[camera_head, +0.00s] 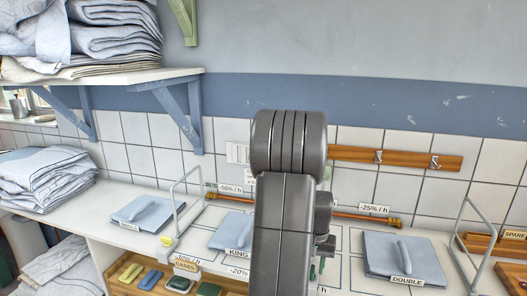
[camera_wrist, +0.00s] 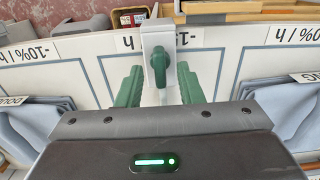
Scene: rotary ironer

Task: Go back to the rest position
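My gripper (camera_wrist: 159,84) shows in the wrist view with its two green fingers spread apart and nothing held between them. Just beyond the fingertips, a dark green knob (camera_wrist: 160,62) sits on a pale grey upright block (camera_wrist: 153,36). The knob lies between the lines of the fingers, and I cannot tell how close they are to it. In the head view, my raised grey arm fills the middle and hides most of the gripper and the knob.
A white counter (camera_head: 340,238) carries a blue pad marked KING (camera_head: 229,231), a blue pad marked DOUBLE (camera_head: 403,259) and another blue pad (camera_head: 147,212). Wire frames (camera_head: 468,235) stand up from it. Folded linen (camera_head: 45,180) lies left, below a loaded shelf (camera_head: 130,78). A wooden rail (camera_head: 405,160) is on the wall.

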